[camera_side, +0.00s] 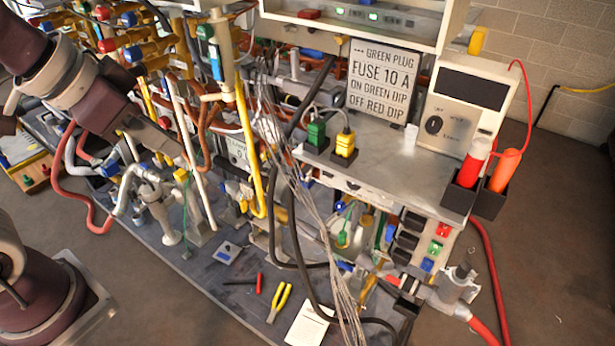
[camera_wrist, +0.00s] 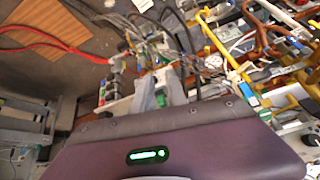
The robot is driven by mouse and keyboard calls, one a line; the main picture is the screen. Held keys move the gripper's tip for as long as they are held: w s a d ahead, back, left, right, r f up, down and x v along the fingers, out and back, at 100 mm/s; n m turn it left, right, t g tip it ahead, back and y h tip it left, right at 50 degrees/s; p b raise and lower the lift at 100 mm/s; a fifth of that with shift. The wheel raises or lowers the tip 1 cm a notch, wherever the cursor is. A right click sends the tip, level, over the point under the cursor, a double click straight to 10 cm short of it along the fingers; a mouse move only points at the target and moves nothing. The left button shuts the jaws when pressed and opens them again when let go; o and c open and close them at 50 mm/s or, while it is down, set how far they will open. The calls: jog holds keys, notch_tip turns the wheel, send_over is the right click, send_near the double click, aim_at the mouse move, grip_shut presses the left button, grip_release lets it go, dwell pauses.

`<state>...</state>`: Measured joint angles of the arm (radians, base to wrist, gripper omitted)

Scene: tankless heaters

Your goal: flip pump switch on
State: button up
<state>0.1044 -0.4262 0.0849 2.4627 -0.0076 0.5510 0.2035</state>
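No switch is readably labelled as the pump switch. Red (camera_side: 442,230), green (camera_side: 435,246) and blue (camera_side: 427,264) switch-like pieces sit in a column on the white panel at the lower right of the side view. A small grey plate with a blue part (camera_side: 228,252) lies on the bench floor; its function is unclear. My arm reaches in from the left in the side view, well left of the coloured column; its end is hard to pick out among the pipes. In the wrist view my gripper's pale grey fingers (camera_wrist: 159,90) point into the clutter. Nothing is clearly held, and their gap is unclear.
A sign (camera_side: 383,80) and a control box with a dial (camera_side: 434,125) stand on the grey shelf. Green (camera_side: 316,133) and yellow (camera_side: 344,146) plugs stand before them. Hanging cables and a yellow pipe (camera_side: 248,150) crowd the middle. Pliers (camera_side: 279,302) lie in front.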

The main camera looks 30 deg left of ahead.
jog(key=w+f+m, duration=0.1)
jog(key=w, duration=0.2)
jog(key=w+f+m, duration=0.1)
jog(key=w+f, duration=0.1)
jog(key=w, duration=0.1)
jog(key=w+d+f+m, duration=0.1)
jog(key=w, duration=0.2)
jog(key=shift+w+f+t, duration=0.3)
grip_shut()
jog(key=w+d+f+m+t, duration=0.2)
jog(key=w+f+m, duration=0.4)
jog(key=f, duration=0.3)
jog(key=w+d+f+m+t, duration=0.2)
jog(key=w+f+m, duration=0.4)
jog(key=f, duration=0.4)
jog(key=shift+w+m+y, duration=0.3)
jog(key=shift+w, duration=0.2)
send_near(327, 174)
notch_tip(327, 174, down, 3)
jog(key=w, duration=0.1)
jog(key=shift+w+f, duration=0.15)
jog(key=shift+w, duration=0.85)
jog(key=shift+w+f, duration=0.15)
jog(key=shift+w, duration=0.9)
